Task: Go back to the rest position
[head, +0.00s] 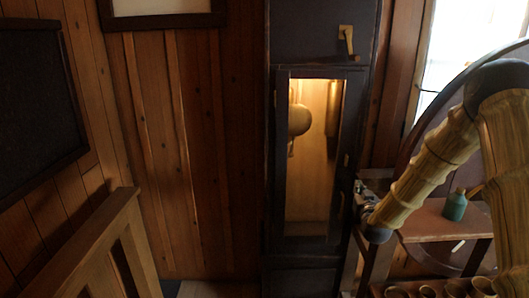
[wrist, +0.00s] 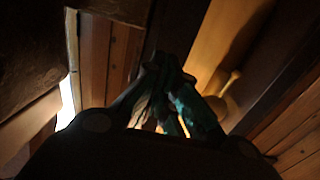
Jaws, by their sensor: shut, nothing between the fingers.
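My gripper (head: 364,194) shows in the head view at the end of my arm, small and partly dark, just right of the lit cabinet's door frame. In the wrist view its two dark fingers (wrist: 166,62) come together at the tips, with nothing seen between them. My arm reaches in from the right, bends at a dark elbow and slopes down to the left. I cannot tell whether the gripper touches the cabinet.
The tall dark cabinet (head: 280,170) has a lit inside with a rounded pale object (head: 299,120). A green bottle (head: 455,206) stands on a wooden table (head: 425,224) beneath my arm. Several round wooden pieces (head: 455,290) line the bottom right. A wooden panel (head: 95,245) stands at lower left.

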